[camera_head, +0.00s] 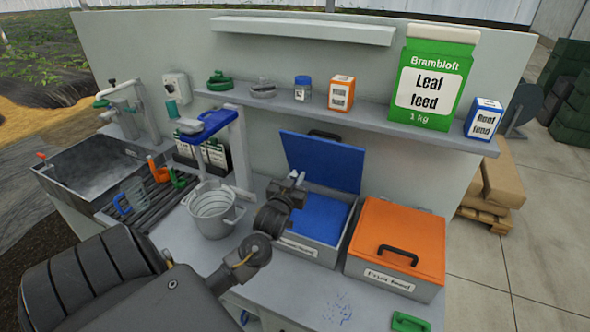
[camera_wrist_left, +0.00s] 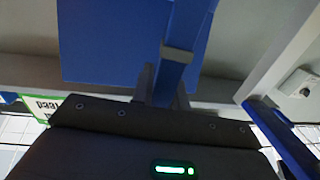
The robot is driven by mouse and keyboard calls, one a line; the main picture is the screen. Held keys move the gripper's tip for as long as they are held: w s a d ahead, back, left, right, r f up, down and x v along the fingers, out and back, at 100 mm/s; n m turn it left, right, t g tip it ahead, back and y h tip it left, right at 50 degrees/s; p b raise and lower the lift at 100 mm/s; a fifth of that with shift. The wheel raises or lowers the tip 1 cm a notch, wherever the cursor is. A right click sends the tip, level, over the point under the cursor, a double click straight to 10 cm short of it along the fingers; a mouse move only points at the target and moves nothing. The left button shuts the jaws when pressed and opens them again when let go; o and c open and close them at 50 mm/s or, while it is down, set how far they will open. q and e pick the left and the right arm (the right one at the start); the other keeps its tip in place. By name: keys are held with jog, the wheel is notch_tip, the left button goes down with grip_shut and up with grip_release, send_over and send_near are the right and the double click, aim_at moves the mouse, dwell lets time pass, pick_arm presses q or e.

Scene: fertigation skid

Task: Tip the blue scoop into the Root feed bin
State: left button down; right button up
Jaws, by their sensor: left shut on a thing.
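The Root feed bin (camera_head: 308,250) stands on the bench, its label partly hidden by my arm. Its blue lid (camera_head: 335,165) is up and leans back; the inside shows blue. My left gripper (camera_head: 294,183) is over the bin's back left part, in front of the lid. In the left wrist view it is shut on the blue scoop (camera_wrist_left: 187,30), whose long blue handle shows between the fingers, with the blue lid (camera_wrist_left: 110,45) behind. In the head view I cannot tell the scoop from the blue of the bin. My right gripper is not in view.
An orange-lidded bin (camera_head: 400,238) stands close on the right, shut. A grey bucket (camera_head: 212,210) stands left. A shelf (camera_head: 385,118) with several packets and jars runs above. Blue specks (camera_head: 338,309) and a green item (camera_head: 410,322) lie on the bench front.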

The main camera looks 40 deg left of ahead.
pick_arm(q)
jog(key=shift+a+f, duration=0.15)
jog(key=shift+a, duration=0.2)
jog(key=shift+w+d+f+m+b, duration=0.15)
jog(key=shift+d+f+m+b, duration=0.25)
jog(key=shift+f+b, duration=0.3)
jog(key=shift+w+d+f+m+b, duration=0.2)
jog(key=shift+d+f+m+b, duration=0.15)
jog(key=shift+f+m+b, duration=0.25)
